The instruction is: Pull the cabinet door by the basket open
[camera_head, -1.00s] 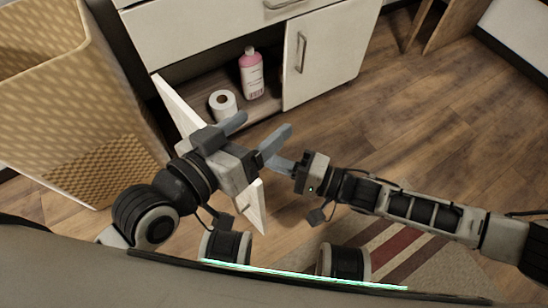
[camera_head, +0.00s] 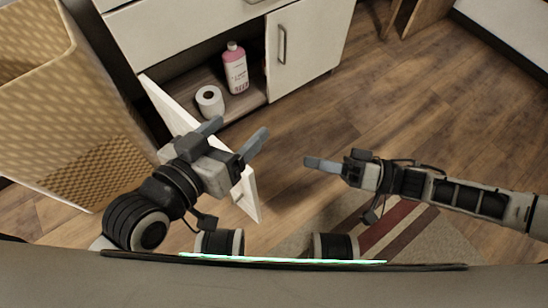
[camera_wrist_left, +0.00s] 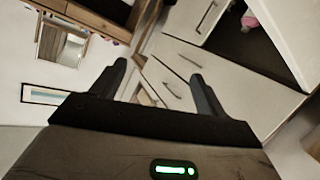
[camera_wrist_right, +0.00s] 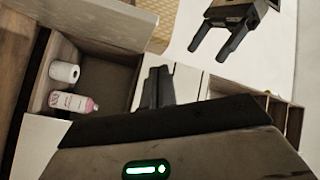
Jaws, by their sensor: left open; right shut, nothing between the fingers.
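The white cabinet door (camera_head: 176,112) by the basket stands swung open, seen nearly edge-on in the head view. The woven basket (camera_head: 66,118) stands to its left. My left gripper (camera_head: 238,138) is open and empty, in front of the open door and hiding part of it. In the left wrist view its fingers (camera_wrist_left: 158,82) are spread with nothing between them. My right gripper (camera_head: 312,163) is shut and empty, out over the floor to the right of the door. Its closed fingers (camera_wrist_right: 158,88) also show in the right wrist view.
Inside the open cabinet are a toilet roll (camera_head: 210,100) and a pink bottle (camera_head: 235,68). The other cabinet door (camera_head: 300,40), with a vertical handle, is closed. Wooden floor (camera_head: 400,110) to the right is clear. A striped rug (camera_head: 385,232) lies near my base.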

